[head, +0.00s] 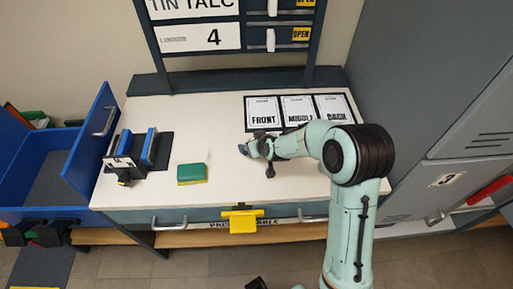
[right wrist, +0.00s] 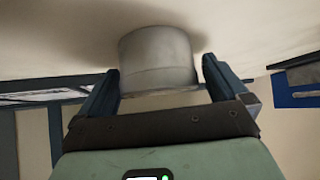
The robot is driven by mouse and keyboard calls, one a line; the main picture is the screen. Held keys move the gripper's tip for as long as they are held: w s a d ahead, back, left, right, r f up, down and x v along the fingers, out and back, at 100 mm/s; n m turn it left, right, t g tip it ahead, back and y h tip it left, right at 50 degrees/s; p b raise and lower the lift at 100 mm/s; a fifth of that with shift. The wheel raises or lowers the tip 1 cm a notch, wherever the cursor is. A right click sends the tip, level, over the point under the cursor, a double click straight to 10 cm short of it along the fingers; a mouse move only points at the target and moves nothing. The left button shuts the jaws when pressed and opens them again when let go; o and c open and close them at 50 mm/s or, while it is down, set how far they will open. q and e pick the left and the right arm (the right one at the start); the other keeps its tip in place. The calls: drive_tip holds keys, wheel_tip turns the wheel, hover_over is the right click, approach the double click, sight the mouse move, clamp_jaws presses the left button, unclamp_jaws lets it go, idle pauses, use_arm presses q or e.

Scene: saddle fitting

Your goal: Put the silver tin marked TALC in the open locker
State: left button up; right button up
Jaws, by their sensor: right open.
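A plain silver-grey cylinder, which looks like the tin, shows in the right wrist view (right wrist: 158,58). It stands on the pale tabletop between the two fingers of my right gripper (right wrist: 158,85), with a gap on each side. No TALC marking shows on the side I see. In the head view my right gripper (head: 256,148) is low over the white table (head: 225,120) and hides most or all of the tin. Grey lockers (head: 462,175) stand at the right, one marked 3. I cannot tell clearly which locker is open.
A green and yellow sponge (head: 192,174) and a dark rack with blue plates (head: 140,152) are on the table's left. Cards marked FRONT, MIDDLE and BACK (head: 298,110) lie behind my gripper. A sign board (head: 200,36) reads TIN TALC and 4. An open blue drawer (head: 90,150) is at left.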

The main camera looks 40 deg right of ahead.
drive_tip(key=shift+w+f, duration=0.2)
drive_tip(key=shift+w, duration=0.05)
drive_tip(key=c, duration=1.2)
